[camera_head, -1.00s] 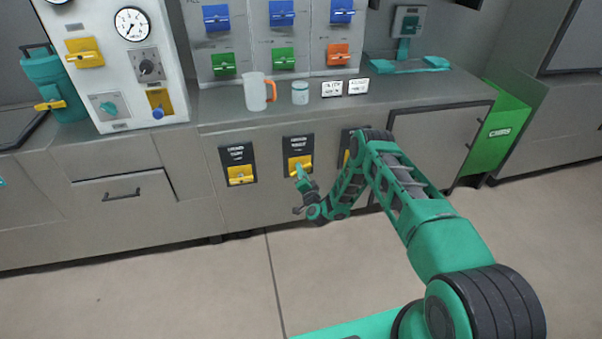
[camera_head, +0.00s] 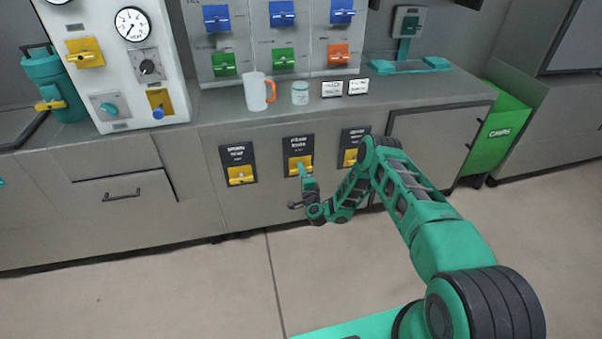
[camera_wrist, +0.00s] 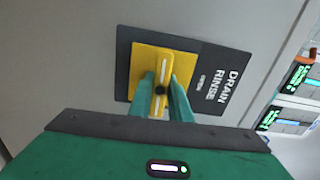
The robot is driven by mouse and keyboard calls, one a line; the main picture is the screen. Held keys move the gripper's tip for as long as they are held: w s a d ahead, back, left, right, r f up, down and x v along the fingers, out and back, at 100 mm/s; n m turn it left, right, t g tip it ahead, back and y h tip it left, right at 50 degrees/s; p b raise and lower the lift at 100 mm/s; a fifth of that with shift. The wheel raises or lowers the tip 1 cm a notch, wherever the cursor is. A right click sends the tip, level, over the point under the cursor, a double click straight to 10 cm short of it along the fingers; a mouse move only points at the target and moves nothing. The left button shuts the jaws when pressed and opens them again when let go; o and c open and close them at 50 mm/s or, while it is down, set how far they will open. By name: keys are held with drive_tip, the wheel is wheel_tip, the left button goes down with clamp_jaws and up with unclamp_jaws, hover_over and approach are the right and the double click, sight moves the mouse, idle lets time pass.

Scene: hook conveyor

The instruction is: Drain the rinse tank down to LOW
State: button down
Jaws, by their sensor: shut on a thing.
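The rinse drain valve is the middle of three black-plated valves on the cabinet front, with a yellow handle (camera_head: 299,162). In the wrist view its black plate (camera_wrist: 215,92) reads "DRAIN RINSE", with smaller text, apparently "OPEN". The yellow valve piece (camera_wrist: 152,58) has a narrow bar with a pale stripe. My gripper (camera_wrist: 164,88) is shut on that bar, one green finger on each side. In the head view my gripper (camera_head: 303,172) reaches the handle from below and partly covers it.
Similar yellow drain valves sit to the left (camera_head: 240,175) and right (camera_head: 350,157). Two small display panels (camera_head: 332,88) (camera_head: 358,87) stand on the counter beside a white canister (camera_head: 300,93) and a mug (camera_head: 257,92). Blue, green and orange handles line the back panel. The floor in front is clear.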

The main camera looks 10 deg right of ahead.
drive_tip(key=shift+d+f, duration=0.2)
drive_tip(key=shift+d, duration=0.05)
drive_tip(key=c, duration=1.6)
unclamp_jaws()
drive_tip(key=shift+f, duration=0.1)
drive_tip(key=shift+c, duration=0.2)
drive_tip(key=shift+a, duration=0.1)
drive_tip(key=shift+s+a, duration=0.1)
drive_tip(key=s, duration=1)
drive_tip(key=shift+s, duration=0.2)
